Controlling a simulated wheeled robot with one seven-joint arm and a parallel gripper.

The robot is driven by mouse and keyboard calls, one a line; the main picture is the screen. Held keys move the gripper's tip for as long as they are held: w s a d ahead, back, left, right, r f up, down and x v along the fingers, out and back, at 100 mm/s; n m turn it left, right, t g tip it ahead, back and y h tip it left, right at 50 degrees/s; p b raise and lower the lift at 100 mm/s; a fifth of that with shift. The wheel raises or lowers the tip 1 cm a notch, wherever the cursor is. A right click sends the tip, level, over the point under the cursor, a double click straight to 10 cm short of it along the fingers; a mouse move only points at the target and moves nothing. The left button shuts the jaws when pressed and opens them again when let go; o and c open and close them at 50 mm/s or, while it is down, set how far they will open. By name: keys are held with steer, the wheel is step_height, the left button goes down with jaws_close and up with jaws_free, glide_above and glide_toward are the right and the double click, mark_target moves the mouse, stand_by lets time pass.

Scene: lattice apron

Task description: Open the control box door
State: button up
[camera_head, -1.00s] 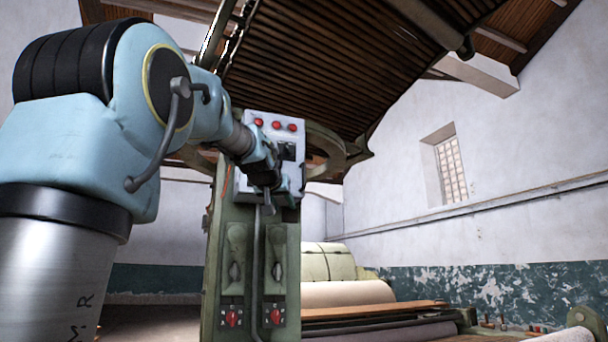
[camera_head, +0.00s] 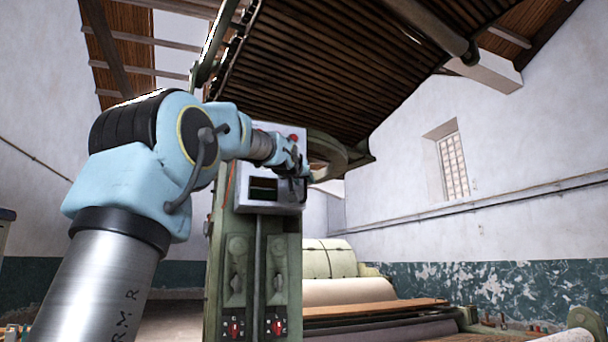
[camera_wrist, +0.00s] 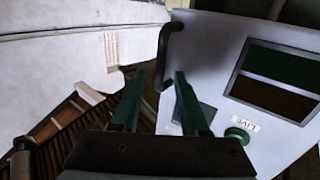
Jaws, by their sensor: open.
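The control box (camera_head: 243,203) is a pale grey box on a green post, partly hidden by my arm. A red lamp (camera_head: 293,137) shows at its top. In the wrist view its pale door panel (camera_wrist: 205,50) fills the right side, with a dark window (camera_wrist: 278,78) and a green button (camera_wrist: 237,134) labelled LIVE. A dark bar handle (camera_wrist: 163,48) stands at the panel's left edge. My gripper (camera_wrist: 160,75) is open and empty, its green fingers either side of the handle's lower end in the picture. I cannot tell the depth between them. In the head view my gripper (camera_head: 301,180) is at the box's right side.
The green post (camera_head: 280,238) carries levers and red switches (camera_head: 234,328) below the box. A slatted wooden apron (camera_head: 320,65) slopes overhead, close above my arm. A round green rim (camera_head: 329,152) is right of the box. Rollers and machine beds (camera_head: 350,291) stand lower right.

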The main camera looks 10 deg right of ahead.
steer(key=shift+w+d, duration=0.2)
steer(key=shift+w, duration=0.15)
jaws_close()
stand_by(1.2)
